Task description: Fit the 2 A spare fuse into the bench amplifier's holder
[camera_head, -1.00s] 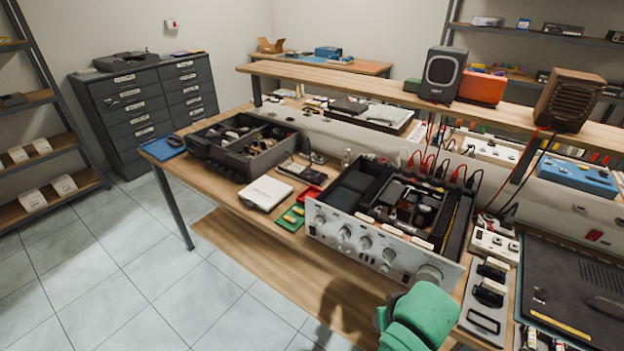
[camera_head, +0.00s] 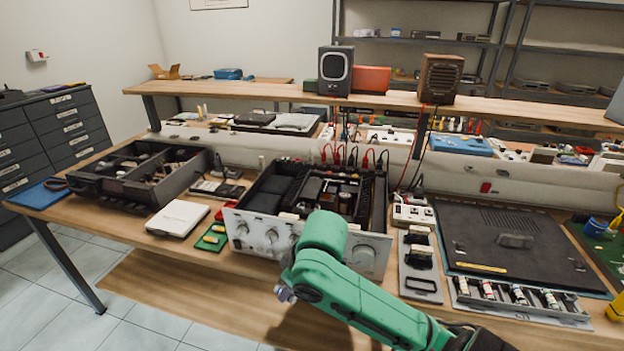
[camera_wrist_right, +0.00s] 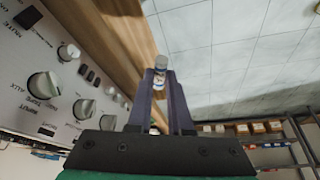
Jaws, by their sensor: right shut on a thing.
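The bench amplifier (camera_head: 310,242) stands open on the workbench, its silver knobbed front panel facing me. In the right wrist view its panel (camera_wrist_right: 28,70) fills the left side. A small round fitting (camera_wrist_right: 68,52) sticks out from that panel; I cannot tell whether it is the fuse holder. My right gripper (camera_wrist_right: 160,84) is shut on a small cylindrical fuse (camera_wrist_right: 160,66) with a silvery cap and pale body, held apart from the panel. In the head view the right gripper (camera_head: 285,293) is in front of the panel, partly hidden by my green arm. The fuse's rating is unreadable. My left gripper is out of view.
A grey rack (camera_head: 460,303) holds several small labelled cylinders at the right front, below a dark case (camera_head: 520,245). A grey plate with black parts (camera_head: 420,288) lies beside the amplifier. A divided bin (camera_head: 95,183) and white box (camera_head: 178,218) stand left. Floor space lies before the bench.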

